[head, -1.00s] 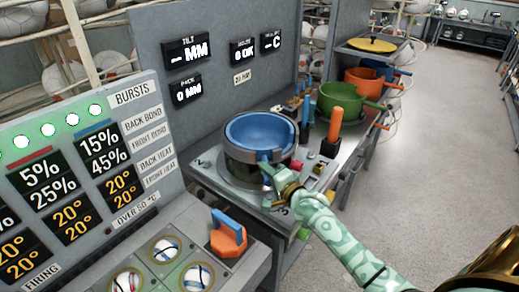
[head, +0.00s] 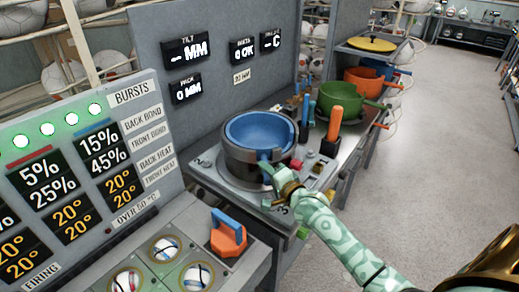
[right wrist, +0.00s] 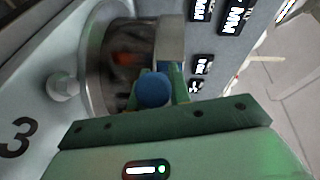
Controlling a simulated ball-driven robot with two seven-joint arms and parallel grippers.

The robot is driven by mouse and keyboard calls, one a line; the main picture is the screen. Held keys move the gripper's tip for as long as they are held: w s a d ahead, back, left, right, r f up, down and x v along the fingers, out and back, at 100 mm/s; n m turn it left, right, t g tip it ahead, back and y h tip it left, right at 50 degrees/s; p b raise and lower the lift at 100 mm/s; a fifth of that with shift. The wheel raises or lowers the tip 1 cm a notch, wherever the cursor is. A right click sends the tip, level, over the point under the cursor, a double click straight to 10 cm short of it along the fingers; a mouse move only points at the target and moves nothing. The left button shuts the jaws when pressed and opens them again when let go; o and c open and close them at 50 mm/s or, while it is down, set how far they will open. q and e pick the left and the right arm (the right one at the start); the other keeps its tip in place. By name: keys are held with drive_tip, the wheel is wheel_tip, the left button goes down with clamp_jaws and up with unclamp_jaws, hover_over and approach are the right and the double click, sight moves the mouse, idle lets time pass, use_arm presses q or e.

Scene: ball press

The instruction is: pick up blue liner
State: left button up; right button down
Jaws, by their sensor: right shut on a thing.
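The blue liner (head: 262,133) is a round blue bowl sitting in a dark grey ring-shaped holder (head: 245,168) on the metal bench. A short blue handle sticks out at its front. My right gripper (head: 267,170) is at that handle and is shut on it. In the right wrist view the rounded blue handle end (right wrist: 153,90) sits between the fingers of my right gripper (right wrist: 160,92), beside the holder's curved wall. The liner still appears seated inside the holder. My left gripper is not in view.
Behind the holder stand a green pot (head: 340,102), an orange pot (head: 365,80) and a yellow lid (head: 372,44). An upright orange handle (head: 335,122) is close on the right. A panel with displays (head: 187,50) rises behind. The floor at right is clear.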

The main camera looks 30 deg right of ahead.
wheel_tip(320, 180, up, 18)
drive_tip(key=p, duration=0.6)
idle(0.5)
